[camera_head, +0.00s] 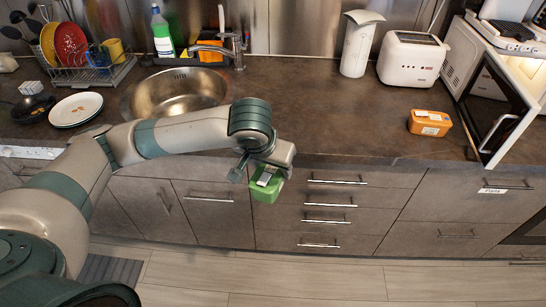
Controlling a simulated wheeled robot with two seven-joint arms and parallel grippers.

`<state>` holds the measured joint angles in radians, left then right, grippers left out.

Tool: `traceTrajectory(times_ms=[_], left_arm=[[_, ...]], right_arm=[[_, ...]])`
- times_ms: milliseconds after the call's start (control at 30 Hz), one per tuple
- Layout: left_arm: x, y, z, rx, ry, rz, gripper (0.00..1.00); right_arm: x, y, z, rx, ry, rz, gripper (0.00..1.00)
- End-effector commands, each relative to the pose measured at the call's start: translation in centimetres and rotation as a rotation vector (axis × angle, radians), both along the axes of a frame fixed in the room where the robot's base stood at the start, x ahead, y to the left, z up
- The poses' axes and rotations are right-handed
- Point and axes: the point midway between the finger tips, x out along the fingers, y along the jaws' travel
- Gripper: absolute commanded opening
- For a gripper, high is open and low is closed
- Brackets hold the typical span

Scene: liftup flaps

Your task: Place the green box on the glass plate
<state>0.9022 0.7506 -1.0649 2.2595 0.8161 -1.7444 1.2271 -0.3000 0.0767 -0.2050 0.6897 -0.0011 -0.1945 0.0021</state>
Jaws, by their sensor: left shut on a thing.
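The green box (266,189) has a pale label on its lid and is in my left gripper (266,172), in front of the counter's front edge and the drawer fronts. The left gripper is shut on it, and the fingers partly hide the top of the box. I cannot make out a clear glass plate in this view. A white plate (62,110) with some bits of food on it lies on the counter at the left. A white microwave (462,62) with a dark front stands at the right. My right gripper is not in view.
An orange box (430,123) lies on the counter left of the microwave. A white toaster (411,60) and a white jug (358,45) stand at the back. The sink (178,93) is left of centre. The middle of the counter (330,115) is clear.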

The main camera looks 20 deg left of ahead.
Motion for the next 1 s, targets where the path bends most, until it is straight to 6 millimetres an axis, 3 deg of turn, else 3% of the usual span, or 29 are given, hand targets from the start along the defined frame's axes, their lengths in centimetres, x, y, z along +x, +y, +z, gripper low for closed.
traceTrajectory(times_ms=[233,400,1000], left_arm=[[-1.5,0.1,-3.9,0.002,0.007,0.004,0.23],[-2.2,0.3,-5.6,0.007,0.005,0.01,0.23],[-2.3,0.4,-6.0,0.009,0.003,0.012,0.23]], right_arm=[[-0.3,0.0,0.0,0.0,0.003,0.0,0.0],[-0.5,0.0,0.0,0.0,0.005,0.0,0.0],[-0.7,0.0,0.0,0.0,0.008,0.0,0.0]])
